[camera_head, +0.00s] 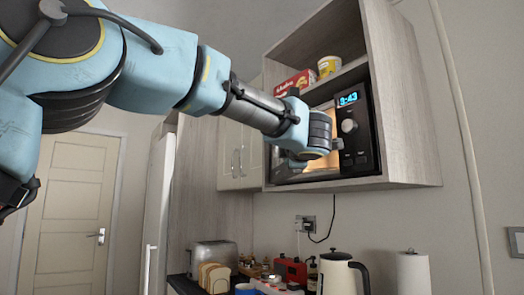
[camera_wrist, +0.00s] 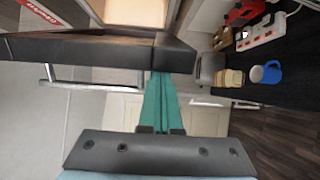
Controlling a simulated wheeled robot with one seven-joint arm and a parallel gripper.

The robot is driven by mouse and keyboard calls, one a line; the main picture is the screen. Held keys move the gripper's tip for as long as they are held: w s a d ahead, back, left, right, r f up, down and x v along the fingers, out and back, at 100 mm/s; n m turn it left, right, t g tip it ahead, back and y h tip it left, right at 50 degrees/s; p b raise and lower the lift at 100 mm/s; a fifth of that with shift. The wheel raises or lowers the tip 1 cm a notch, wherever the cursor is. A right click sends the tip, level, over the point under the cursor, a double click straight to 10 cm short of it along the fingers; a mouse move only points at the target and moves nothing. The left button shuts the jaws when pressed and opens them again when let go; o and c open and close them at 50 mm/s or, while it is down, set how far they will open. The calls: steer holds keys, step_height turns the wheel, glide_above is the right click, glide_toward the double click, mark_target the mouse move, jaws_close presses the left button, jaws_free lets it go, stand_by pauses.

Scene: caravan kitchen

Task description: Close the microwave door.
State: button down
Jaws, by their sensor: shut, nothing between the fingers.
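The microwave (camera_head: 361,125) sits in the wall cabinet, its clock lit and warm light showing from inside. My arm and gripper hide most of its front. A dark edge, apparently the microwave door (camera_wrist: 80,48), crosses the upper part of the wrist view, with the lit interior beyond it. The door appears ajar; its exact angle cannot be told. My gripper (camera_head: 338,143) is in front of the microwave beside the control panel. In the wrist view its teal fingers (camera_wrist: 162,78) are shut and empty, their tips at or very near the dark edge; contact cannot be told.
A red box (camera_head: 294,83) and a yellow tub (camera_head: 329,66) stand on the shelf above the microwave. Cabinet doors (camera_head: 238,155) are to its left. The counter below holds a toaster (camera_head: 213,257), a kettle (camera_head: 340,275) and a blue mug (camera_wrist: 266,73).

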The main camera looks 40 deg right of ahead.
steer(key=s+d+p, duration=0.5)
steer(key=d+p, duration=0.1)
steer(key=d, duration=0.5)
steer(key=shift+d, duration=0.2)
steer(key=shift+s, duration=0.15)
steer(key=b+v, duration=0.4)
steer(key=v, duration=0.6)
steer(key=shift+s+a, duration=0.25)
steer(key=shift+a, duration=0.05)
